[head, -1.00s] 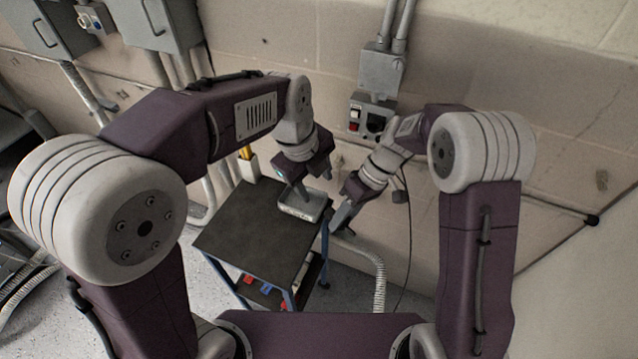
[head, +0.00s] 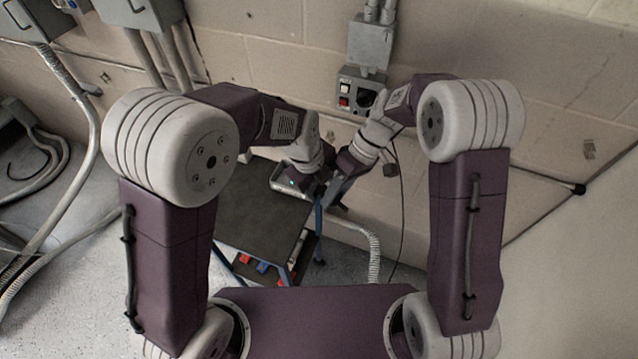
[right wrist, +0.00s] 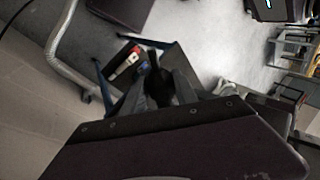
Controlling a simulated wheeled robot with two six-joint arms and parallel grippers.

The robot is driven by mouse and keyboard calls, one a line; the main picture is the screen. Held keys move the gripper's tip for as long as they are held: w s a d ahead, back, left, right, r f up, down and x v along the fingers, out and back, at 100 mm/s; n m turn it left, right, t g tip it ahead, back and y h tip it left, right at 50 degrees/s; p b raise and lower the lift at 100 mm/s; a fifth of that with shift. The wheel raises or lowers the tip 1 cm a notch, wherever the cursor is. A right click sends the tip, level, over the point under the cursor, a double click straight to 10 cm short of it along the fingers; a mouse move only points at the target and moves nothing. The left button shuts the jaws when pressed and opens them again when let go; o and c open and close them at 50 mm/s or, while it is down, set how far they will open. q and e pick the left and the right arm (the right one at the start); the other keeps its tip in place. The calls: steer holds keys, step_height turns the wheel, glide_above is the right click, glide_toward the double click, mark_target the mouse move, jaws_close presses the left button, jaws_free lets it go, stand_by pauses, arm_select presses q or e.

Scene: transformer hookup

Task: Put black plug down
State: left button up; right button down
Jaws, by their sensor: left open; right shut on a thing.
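The black plug (right wrist: 159,88) appears as a dark shape between the fingers of my right gripper (right wrist: 165,98) in the right wrist view, partly hidden by them. My right gripper is shut on it. In the head view the right gripper (head: 334,190) is at the right edge of the cart, and the plug cannot be made out there. My left gripper (head: 309,187) is open, close beside the right one above the tray; its fingertips are mostly hidden.
The cart's dark top (head: 258,212) is mostly bare, with a pale tray (head: 281,181) at its far edge. A wall box (head: 357,94) with a red switch and black socket is behind. A thin black cable (head: 401,200) and a ribbed hose (head: 374,252) hang right of the cart.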

arm_select(q)
jaws_close()
arm_select(e)
steer(key=c, duration=0.9)
jaws_free()
steer(key=v, duration=1.2)
arm_select(q)
steer(key=shift+w, duration=0.1)
steer(key=shift+s+r, duration=0.1)
steer(key=shift+s, duration=0.15)
steer(key=shift+w, duration=0.1)
arm_select(e)
steer(key=s+d+f+m+t+h, duration=0.1)
steer(key=s+d+f+m, duration=0.1)
steer(key=s+f+m, duration=0.1)
steer(key=s+d+f+m+t+h, duration=0.1)
steer(key=s+d+f+m+h, duration=0.1)
steer(key=s+d+f, duration=0.1)
steer(key=s+d+f+m+t+h, duration=0.1)
steer(key=s+d+f+m+t, duration=0.1)
steer(key=s+f, duration=0.3)
steer(key=shift+s+d+f+m+h, duration=0.2)
steer(key=shift+s+d+m+h, duration=0.25)
steer(key=shift+m, duration=0.35)
